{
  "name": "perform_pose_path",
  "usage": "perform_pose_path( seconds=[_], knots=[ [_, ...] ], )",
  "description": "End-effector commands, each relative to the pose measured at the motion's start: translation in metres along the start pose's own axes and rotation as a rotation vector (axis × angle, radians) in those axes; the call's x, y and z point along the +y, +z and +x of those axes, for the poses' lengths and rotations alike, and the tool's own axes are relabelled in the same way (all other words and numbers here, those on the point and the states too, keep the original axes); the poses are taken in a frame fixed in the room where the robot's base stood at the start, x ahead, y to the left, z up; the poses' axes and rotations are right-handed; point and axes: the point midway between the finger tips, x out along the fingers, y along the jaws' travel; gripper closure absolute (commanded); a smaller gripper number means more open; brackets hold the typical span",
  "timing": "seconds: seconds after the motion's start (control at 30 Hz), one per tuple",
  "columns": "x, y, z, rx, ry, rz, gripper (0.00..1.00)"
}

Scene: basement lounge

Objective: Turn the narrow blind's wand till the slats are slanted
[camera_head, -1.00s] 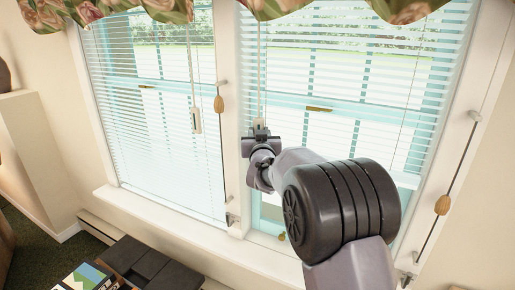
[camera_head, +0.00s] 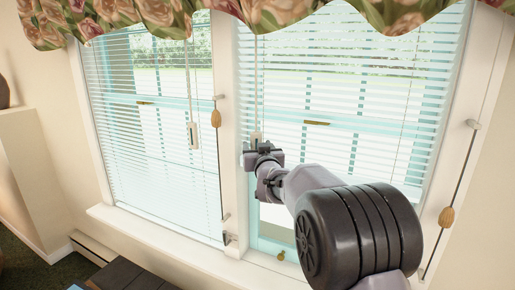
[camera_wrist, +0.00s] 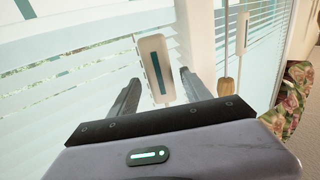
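Two white blinds hang in front of the window. The left-hand blind (camera_head: 150,130) looks narrower in the picture than the right-hand blind (camera_head: 350,100). The right-hand blind's wand (camera_head: 256,80) hangs at its left side and ends in a pale flat handle (camera_head: 257,138). My gripper (camera_head: 255,150) is at this handle. In the wrist view the handle (camera_wrist: 155,66), with a dark slot, stands between my open fingers, with a gap visible on both sides. The right-hand slats look nearly level, with the outside visible between them. The left-hand blind's wand handle (camera_head: 193,136) hangs free.
Brown cord tassels hang beside the left-hand blind (camera_head: 215,118) and at the far right (camera_head: 446,217). A floral valance (camera_head: 150,15) runs along the top. The white window sill (camera_head: 160,232) is below. A dark box (camera_head: 118,275) stands at the lower left.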

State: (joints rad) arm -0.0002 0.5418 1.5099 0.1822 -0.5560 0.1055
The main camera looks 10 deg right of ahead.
Motion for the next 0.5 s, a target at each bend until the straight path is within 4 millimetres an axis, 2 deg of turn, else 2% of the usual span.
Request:
perform_pose_path(
  seconds=[0.17,0.27,0.37,0.5],
  knots=[
    [0.000,0.000,-0.001,0.000,0.000,0.000,0.44],
    [0.000,-0.001,-0.009,0.001,0.000,-0.001,0.44],
    [0.000,-0.001,-0.031,-0.001,0.000,0.000,0.44],
    [0.000,-0.003,-0.079,0.001,-0.001,-0.001,0.44]
  ],
)
